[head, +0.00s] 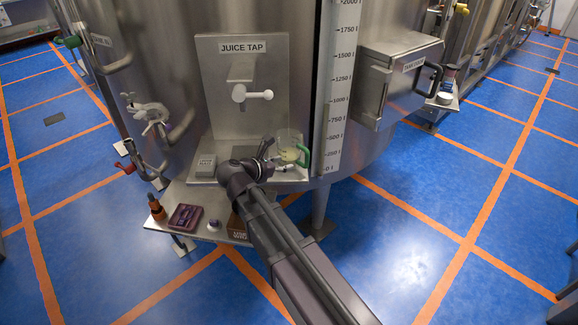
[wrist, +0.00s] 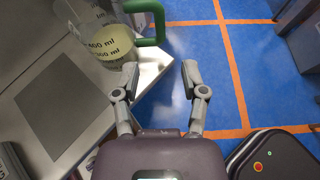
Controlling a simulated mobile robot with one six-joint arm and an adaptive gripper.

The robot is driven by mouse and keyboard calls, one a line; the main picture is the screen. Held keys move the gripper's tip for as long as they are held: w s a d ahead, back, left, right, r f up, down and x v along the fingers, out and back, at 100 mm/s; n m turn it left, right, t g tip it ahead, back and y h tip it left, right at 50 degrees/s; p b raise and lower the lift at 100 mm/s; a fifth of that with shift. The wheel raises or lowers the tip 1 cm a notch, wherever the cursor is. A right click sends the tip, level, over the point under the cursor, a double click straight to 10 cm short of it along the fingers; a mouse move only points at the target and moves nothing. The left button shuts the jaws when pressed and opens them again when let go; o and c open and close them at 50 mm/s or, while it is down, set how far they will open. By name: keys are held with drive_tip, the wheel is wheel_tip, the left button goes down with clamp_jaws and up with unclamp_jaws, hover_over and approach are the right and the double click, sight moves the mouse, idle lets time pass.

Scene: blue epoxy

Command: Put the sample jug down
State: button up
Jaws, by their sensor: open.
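The sample jug (head: 288,148) is clear with a green handle and some pale yellow liquid low inside. It stands upright on the steel shelf under the juice tap, near the shelf's right end. In the wrist view the jug (wrist: 105,45) is at the top left, its green handle (wrist: 152,20) pointing right, with volume marks on its wall. My gripper (wrist: 160,68) is open and empty, its fingers apart beside the shelf corner. The handle lies just beyond the fingertips, not between them.
The juice tap (head: 240,94) is above the shelf. A lower steel ledge (head: 182,224) holds a purple tray (head: 185,217), an orange-capped bottle (head: 156,208) and a small round item (head: 214,225). A steel box (head: 395,80) is at the right. Blue floor right of the shelf is clear.

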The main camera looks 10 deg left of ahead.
drive_tip(key=s+d+f+m+g+y, duration=0.1)
drive_tip(key=s+d+f+m+g, duration=0.2)
drive_tip(key=d+m, duration=0.5)
drive_tip(key=d+f+m+g+y, duration=0.1)
drive_tip(key=d+f+m+g, duration=0.35)
drive_tip(key=d, duration=0.55)
drive_tip(key=s+d+f+m+g+y, duration=0.3)
drive_tip(key=s+d+m+y, duration=0.3)
drive_tip(key=m, duration=0.9)
drive_tip(key=shift+s+d+f+m, duration=0.35)
drive_tip(key=shift+s+d+f, duration=0.15)
drive_tip(key=shift+s+d, duration=1.35)
drive_tip(key=shift+w+d, duration=0.25)
drive_tip(key=shift+w, duration=0.05)
wheel_tip(320, 180, up, 8)
drive_tip(key=p, duration=0.8)
drive_tip(key=shift+r, duration=0.25)
